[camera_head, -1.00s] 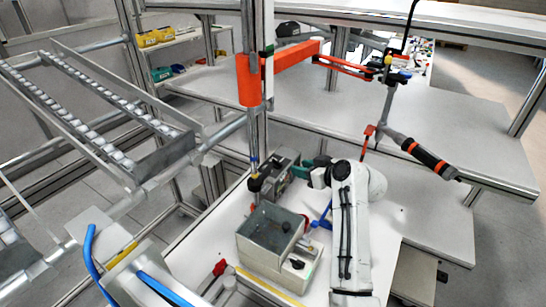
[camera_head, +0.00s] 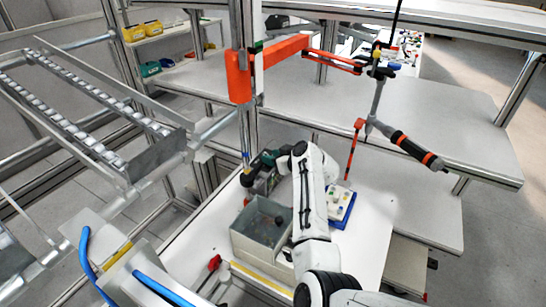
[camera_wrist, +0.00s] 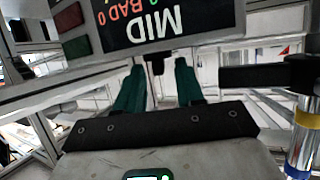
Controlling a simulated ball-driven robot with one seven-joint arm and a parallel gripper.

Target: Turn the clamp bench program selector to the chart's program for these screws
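The clamp bench unit (camera_head: 264,183) is a grey box at the back of the white worktop, partly hidden by my arm. In the wrist view its dark display (camera_wrist: 165,22) appears upside down, with "MID" in white and "BAD 0" in red. A small dark knob-like part (camera_wrist: 157,64), possibly the program selector, shows below the display between my fingers in the picture; I cannot tell its setting or whether they touch it. My gripper (camera_wrist: 158,72) has two teal fingers, apart. In the head view my gripper (camera_head: 266,158) is at the unit. No screws are readable.
A grey open bin (camera_head: 262,225) stands in front of the unit. A blue-edged white board or tray (camera_head: 342,206) with small coloured items lies right of my arm. An orange-banded screwdriver (camera_head: 414,150) hangs at the right.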

